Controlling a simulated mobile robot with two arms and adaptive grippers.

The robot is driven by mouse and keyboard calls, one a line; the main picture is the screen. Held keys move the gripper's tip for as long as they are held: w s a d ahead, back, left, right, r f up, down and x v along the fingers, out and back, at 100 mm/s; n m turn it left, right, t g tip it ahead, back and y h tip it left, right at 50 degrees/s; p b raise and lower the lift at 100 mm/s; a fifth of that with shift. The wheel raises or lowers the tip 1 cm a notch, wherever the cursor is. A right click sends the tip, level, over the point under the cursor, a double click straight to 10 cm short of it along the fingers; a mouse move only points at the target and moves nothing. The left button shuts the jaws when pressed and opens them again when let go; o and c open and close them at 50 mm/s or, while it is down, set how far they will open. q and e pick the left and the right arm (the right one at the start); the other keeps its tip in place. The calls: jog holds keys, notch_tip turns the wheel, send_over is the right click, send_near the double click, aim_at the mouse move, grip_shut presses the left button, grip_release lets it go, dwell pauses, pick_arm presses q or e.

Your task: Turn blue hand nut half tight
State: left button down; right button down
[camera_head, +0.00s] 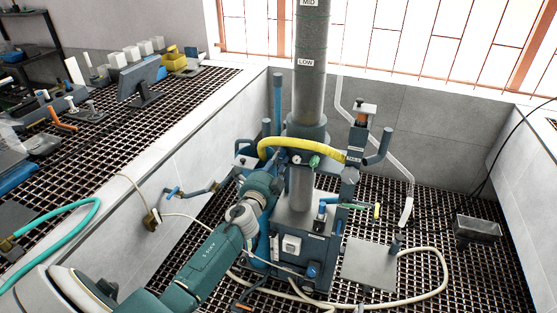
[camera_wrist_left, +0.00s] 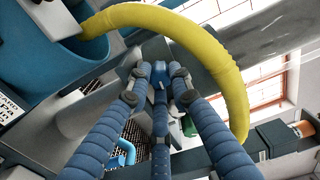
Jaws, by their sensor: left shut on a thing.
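My left arm reaches up from the lower left in the head view. Its gripper (camera_head: 281,158) is at the column's side, just under the yellow hose. In the left wrist view the ribbed blue fingers of my left gripper (camera_wrist_left: 158,78) come together on a small blue part, the blue hand nut (camera_wrist_left: 159,70). The fingers cover much of the nut, so its thread and how tight it sits are hidden. In the head view I cannot make out the nut behind the gripper. My right gripper is not in view.
The yellow hose (camera_head: 273,145) curves close around the gripper; it also arches across the left wrist view (camera_wrist_left: 229,72). The tall grey column (camera_head: 311,85) stands behind. A green handle (camera_head: 314,160) is just right of the gripper. A pale hose (camera_head: 437,283) lies on the grating.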

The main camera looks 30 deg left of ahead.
pick_arm(q)
jog(key=shift+a+r, duration=0.1)
jog(key=shift+r, duration=0.2)
jog(key=c, duration=1.6)
grip_release()
jog(key=shift+o, duration=0.2)
jog(key=shift+f, duration=0.1)
jog(key=shift+s+f, duration=0.1)
jog(key=v, duration=1.2)
jog(key=shift+r, duration=0.25)
